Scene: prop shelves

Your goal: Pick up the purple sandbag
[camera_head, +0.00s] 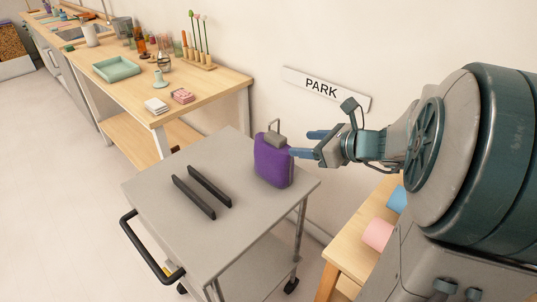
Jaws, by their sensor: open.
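The purple sandbag (272,163) stands upright on the grey top of a cart (222,236), near its back right corner. It has a grey top part and a metal loop handle (274,127). My gripper (303,143) reaches in from the right with its two blue fingers apart. One finger lies close to the right side of the bag, and the other is farther back. I cannot tell whether the near finger touches the bag. Nothing shows between the fingers.
Two black bars (201,191) lie on the cart left of the bag. The cart has a black handle (148,250). A wooden table (215,88) with a green tray (116,68) and small props stands behind. A PARK sign (325,88) is on the wall. A low wooden shelf (352,247) stands at right.

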